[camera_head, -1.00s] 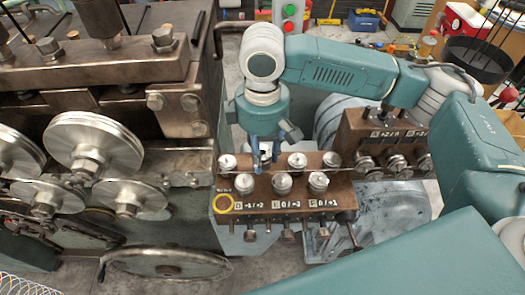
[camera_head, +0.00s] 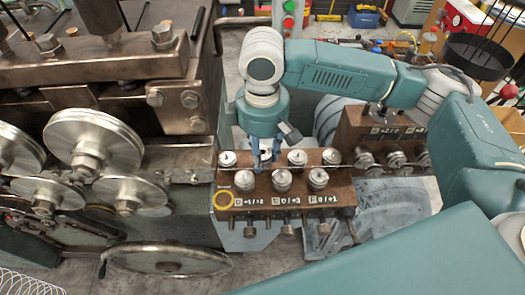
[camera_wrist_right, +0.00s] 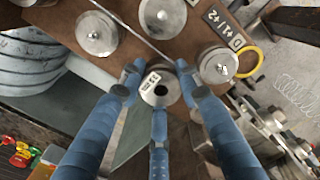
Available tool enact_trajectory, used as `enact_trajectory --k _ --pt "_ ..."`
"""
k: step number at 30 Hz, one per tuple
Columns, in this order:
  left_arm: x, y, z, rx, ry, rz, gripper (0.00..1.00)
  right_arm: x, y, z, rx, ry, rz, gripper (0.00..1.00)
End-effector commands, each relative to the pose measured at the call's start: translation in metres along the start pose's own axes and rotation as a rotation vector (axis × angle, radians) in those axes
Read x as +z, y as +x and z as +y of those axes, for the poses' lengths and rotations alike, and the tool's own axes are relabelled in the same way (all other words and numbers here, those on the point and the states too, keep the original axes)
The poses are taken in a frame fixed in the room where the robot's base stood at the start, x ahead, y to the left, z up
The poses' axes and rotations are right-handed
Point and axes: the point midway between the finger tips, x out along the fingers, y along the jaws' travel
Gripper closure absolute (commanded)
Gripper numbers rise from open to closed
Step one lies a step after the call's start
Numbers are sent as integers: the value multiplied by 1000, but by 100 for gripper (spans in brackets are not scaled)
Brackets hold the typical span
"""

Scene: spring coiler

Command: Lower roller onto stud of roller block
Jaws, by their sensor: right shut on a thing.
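The roller block (camera_head: 345,197) is a brown block with several silver rollers on its top, in two rows. My right gripper (camera_head: 266,165) points down over its back row, between the left roller (camera_head: 227,159) and the middle roller (camera_head: 297,158). In the right wrist view its blue fingers (camera_wrist_right: 160,92) are shut around a small silver roller (camera_wrist_right: 160,88) with a centre hole and a white label. The fingers partly hide this roller in the head view. I cannot tell whether it touches the stud below, which is hidden. My left gripper is not in view.
A thin wire (camera_wrist_right: 128,26) runs across the block between the roller rows. A second roller block (camera_head: 350,128) stands behind to the right. The large machine with big rollers (camera_head: 93,140) fills the left side.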

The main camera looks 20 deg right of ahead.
Motion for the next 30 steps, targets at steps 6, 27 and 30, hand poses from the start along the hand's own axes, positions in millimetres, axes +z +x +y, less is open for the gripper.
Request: enact_trajectory --k 6,27,30 --pt "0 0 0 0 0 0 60 0 5 0 0 0 1 100" --pt "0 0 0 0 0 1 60 -1 19 0 0 0 2 45" --pt "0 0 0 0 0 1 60 -1 19 0 -1 -1 2 45"
